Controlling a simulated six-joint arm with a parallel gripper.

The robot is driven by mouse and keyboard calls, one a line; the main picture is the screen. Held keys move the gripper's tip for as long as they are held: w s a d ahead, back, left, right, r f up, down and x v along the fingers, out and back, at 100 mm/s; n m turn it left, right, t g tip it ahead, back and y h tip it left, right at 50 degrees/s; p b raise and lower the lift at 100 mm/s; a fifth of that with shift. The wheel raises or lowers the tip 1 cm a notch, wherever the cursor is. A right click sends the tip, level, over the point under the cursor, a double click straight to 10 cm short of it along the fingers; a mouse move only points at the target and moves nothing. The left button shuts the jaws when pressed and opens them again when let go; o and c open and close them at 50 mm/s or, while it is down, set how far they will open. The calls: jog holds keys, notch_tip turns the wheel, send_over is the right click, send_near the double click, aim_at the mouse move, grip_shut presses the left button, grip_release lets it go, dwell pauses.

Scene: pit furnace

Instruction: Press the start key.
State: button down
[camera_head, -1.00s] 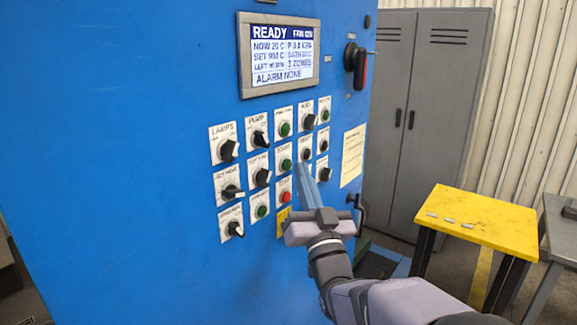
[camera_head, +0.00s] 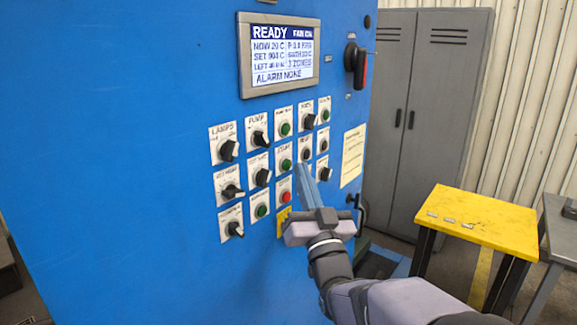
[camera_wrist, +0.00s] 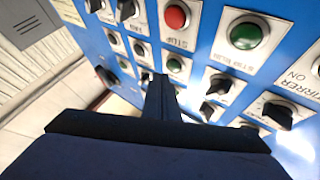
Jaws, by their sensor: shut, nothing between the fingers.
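The start key is a green round button (camera_head: 285,164) on a white plate in the middle row of the blue panel, its label reading roughly START. A red stop button (camera_head: 285,195) sits directly below it. My gripper (camera_head: 299,170) is shut and empty, its fingertips just right of the green button in the head view. I cannot tell whether they touch the panel. In the wrist view the shut fingers (camera_wrist: 160,86) point towards the panel, close beside a green button (camera_wrist: 175,65) that appears to be the start key. The red button (camera_wrist: 175,17) shows above it there.
Several black knobs (camera_head: 228,150) and other green buttons (camera_head: 261,211) crowd around the key. A screen (camera_head: 281,55) above reads READY and ALARM NONE. A yellow table (camera_head: 478,218) and grey cabinet (camera_head: 437,90) stand right.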

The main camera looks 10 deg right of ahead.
jog(key=shift+w+a, duration=0.1)
jog(key=shift+a, duration=0.05)
jog(key=shift+w+a+b, duration=0.2)
jog(key=shift+b, duration=0.25)
jog(key=shift+w+a, duration=0.25)
jog(key=shift+w, duration=0.05)
dwell(0.8)
jog(key=shift+s+d+b, duration=0.15)
jog(key=shift+b, duration=0.25)
jog(key=shift+s+d+b, duration=0.35)
jog(key=shift+s+d, duration=0.05)
jog(key=shift+s, duration=0.05)
jog(key=shift+s+d, duration=0.1)
jog(key=shift+s+d+b, duration=0.8)
jog(key=shift+s+d, duration=0.9)
